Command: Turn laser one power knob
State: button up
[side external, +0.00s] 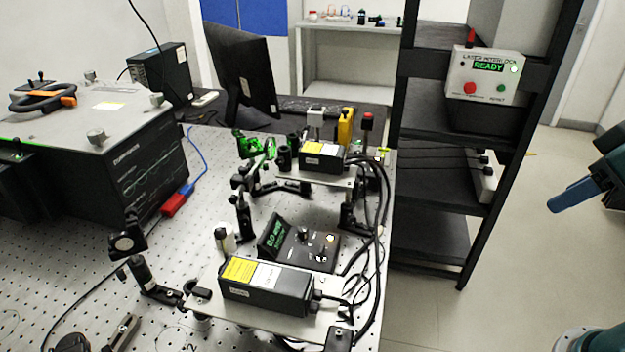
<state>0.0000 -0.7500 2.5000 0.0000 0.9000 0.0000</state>
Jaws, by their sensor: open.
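A black power controller (300,249) with a lit green display (276,236) and small knobs (328,239) sits on the bench between two black laser boxes. The near laser box (266,287) and the far laser box (321,157) carry yellow and white labels. Which laser is number one is too small to read. My gripper (572,196) is at the right edge, partly cut off, with a blue finger pointing left. It is open, apart from the controller and well to its right, beyond the shelf rack.
A black shelf rack (478,150) stands between my gripper and the bench and holds an interlock box (486,76) reading READY. Black cables (378,230) loop along the bench's right edge. Optics mounts (243,215) stand left of the controller. A large spectrometer box (110,150) fills the left.

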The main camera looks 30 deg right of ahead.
jog(key=shift+c, duration=0.3)
jog(key=w+a+r+n+g, duration=0.2)
jog(key=w+a+r, duration=0.25)
jog(key=w, duration=0.45)
jog(key=n+g, duration=0.4)
send_over(303, 228)
notch_tip(303, 228, down, 7)
jog(key=shift+f, duration=0.1)
notch_tip(303, 228, down, 14)
jog(key=shift+r, duration=0.25)
